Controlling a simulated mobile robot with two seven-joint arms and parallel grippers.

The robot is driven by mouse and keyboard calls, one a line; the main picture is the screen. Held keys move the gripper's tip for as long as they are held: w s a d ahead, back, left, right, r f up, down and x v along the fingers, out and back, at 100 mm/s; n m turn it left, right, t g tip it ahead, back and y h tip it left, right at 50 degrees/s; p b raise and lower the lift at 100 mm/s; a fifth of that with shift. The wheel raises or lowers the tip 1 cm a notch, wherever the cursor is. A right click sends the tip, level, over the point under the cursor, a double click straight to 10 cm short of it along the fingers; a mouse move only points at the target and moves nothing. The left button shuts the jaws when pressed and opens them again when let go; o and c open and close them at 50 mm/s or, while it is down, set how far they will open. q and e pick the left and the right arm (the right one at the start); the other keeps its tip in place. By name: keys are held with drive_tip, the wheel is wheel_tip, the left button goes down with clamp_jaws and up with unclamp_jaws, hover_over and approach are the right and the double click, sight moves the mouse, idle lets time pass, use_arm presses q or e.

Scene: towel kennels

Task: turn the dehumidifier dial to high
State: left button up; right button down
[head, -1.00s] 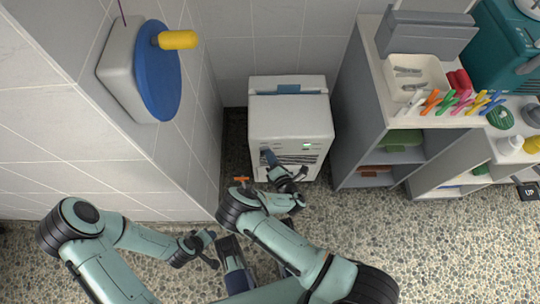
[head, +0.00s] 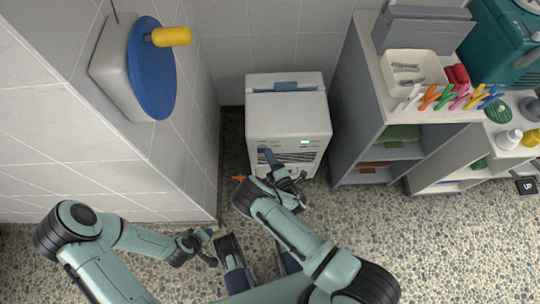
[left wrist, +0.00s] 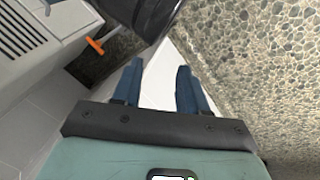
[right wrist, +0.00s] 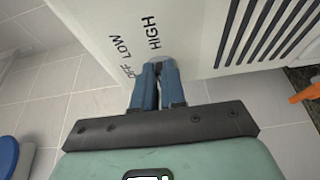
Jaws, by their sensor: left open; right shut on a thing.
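The white dehumidifier (head: 288,108) stands on the floor against the tiled wall, its front panel facing me. In the right wrist view its panel carries the words OFF, LOW and HIGH around the dial (right wrist: 158,60). My right gripper (right wrist: 157,68) is shut on the dial, and its fingers hide most of it. HIGH is printed just beyond the fingertips; I cannot see where the dial's pointer stands. In the head view my right gripper (head: 268,156) is at the front panel. My left gripper (left wrist: 159,70) is open and empty above the floor, away from the panel.
A grey shelf unit (head: 352,100) stands close on the right, with a tray (head: 432,68) and coloured clips on top. A tiled wall with a blue disc (head: 152,75) and yellow handle juts out on the left. An orange item (left wrist: 95,46) lies low beside the dehumidifier.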

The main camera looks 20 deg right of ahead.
drive_tip(key=shift+w, duration=0.15)
drive_tip(key=c, duration=1.2)
unclamp_jaws()
use_arm(q)
drive_tip(key=s+d+r+g+p, duration=0.2)
drive_tip(key=s+d+r+p, duration=0.1)
drive_tip(key=s, duration=0.3)
drive_tip(key=shift+r+h+p, duration=0.4)
drive_tip(key=shift+r+p, duration=0.1)
drive_tip(key=shift+r, duration=0.25)
use_arm(e)
drive_tip(key=s+d, duration=0.1)
drive_tip(key=s, duration=1.2)
drive_tip(key=shift+s+d, duration=0.2)
drive_tip(key=shift+d, duration=0.05)
drive_tip(key=shift+d, duration=0.1)
